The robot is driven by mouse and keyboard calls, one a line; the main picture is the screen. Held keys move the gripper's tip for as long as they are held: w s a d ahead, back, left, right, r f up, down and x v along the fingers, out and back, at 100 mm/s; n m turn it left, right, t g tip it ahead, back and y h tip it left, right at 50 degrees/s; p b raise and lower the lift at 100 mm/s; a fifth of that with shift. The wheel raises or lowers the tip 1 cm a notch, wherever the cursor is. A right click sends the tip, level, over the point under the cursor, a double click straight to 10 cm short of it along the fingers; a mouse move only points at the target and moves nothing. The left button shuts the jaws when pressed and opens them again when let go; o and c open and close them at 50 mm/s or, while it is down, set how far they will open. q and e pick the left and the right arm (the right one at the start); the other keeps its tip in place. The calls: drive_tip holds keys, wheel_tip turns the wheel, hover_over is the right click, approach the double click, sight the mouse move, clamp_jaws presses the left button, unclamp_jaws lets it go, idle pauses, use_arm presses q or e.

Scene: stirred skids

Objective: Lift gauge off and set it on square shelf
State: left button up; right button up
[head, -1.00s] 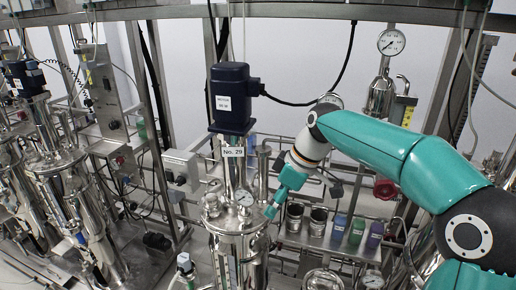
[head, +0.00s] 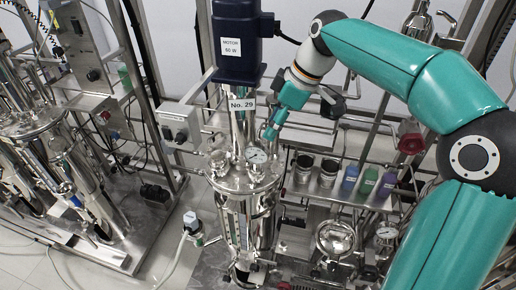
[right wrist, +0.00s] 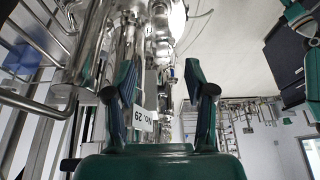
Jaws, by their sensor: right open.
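A small round white-faced gauge (head: 257,157) sits on the shiny lid of the metal vessel (head: 245,180), below the "No. 29" label (head: 242,104). My right gripper (head: 269,133) is just above and right of the gauge in the head view, seen from the side, with a gap between them. In the right wrist view my right gripper (right wrist: 161,95) has its two fingers wide apart and holds nothing. I cannot make out the gauge there. A metal shelf (head: 326,203) right of the vessel may be the square shelf. My left gripper is not in view.
A dark blue motor (head: 237,45) stands above the vessel, close to my right arm. A red knob (head: 411,143) and pipes lie to the right.

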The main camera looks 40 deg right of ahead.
sight(253, 152)
drive_tip(key=x, duration=1.3)
drive_tip(key=shift+p, duration=0.4)
clamp_jaws()
drive_tip(key=shift+r, duration=0.1)
drive_tip(key=shift+r, duration=0.2)
drive_tip(key=shift+r+p, duration=0.35)
